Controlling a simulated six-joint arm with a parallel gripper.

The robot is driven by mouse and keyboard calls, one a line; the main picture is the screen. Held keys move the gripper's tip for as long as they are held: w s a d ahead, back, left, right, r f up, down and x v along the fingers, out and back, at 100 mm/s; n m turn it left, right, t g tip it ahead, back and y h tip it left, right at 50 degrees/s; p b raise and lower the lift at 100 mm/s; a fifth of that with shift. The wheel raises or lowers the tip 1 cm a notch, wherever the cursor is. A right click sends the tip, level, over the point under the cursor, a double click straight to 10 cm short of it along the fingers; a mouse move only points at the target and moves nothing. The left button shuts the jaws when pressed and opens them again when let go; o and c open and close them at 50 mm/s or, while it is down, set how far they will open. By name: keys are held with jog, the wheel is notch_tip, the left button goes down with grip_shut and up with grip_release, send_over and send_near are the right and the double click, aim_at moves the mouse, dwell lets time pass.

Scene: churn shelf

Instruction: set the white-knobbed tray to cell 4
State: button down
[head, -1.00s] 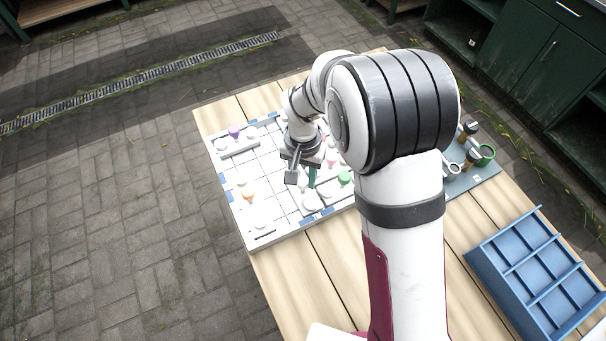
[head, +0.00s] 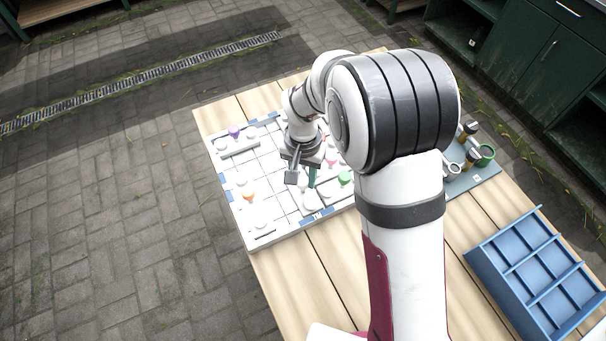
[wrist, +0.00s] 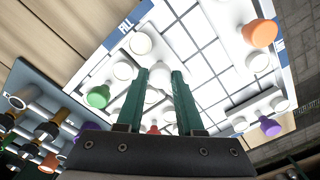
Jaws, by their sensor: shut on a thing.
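The board (head: 282,232) is a white grid with blue edge marks. My gripper (head: 311,184) reaches down to its near right part. In the wrist view my gripper (wrist: 160,73) has its green fingers closed around a white knob (wrist: 160,78). The white-knobbed tray (head: 308,199) is at the fingertips in the head view, partly hidden by fingers and arm. I cannot tell whether it is lifted or resting on the board. Other white knobs (wrist: 140,43) stand close by. The number of cell 4 cannot be made out.
A green knob (head: 345,178) is close right of my fingers. Orange (head: 249,195) and purple (head: 234,132) knobs stand at the left side. A grey rack with rings (head: 487,152) and a blue divided bin (head: 540,270) are to the right. Middle-left cells look clear.

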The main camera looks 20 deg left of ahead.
jog(key=w+a, duration=0.9)
jog(key=shift+w+a, duration=0.4)
jog(key=c, duration=0.5)
grip_release()
jog(key=shift+r, duration=0.1)
notch_tip(320, 180, up, 16)
jog(key=shift+f, duration=0.15)
jog(key=shift+c, duration=0.2)
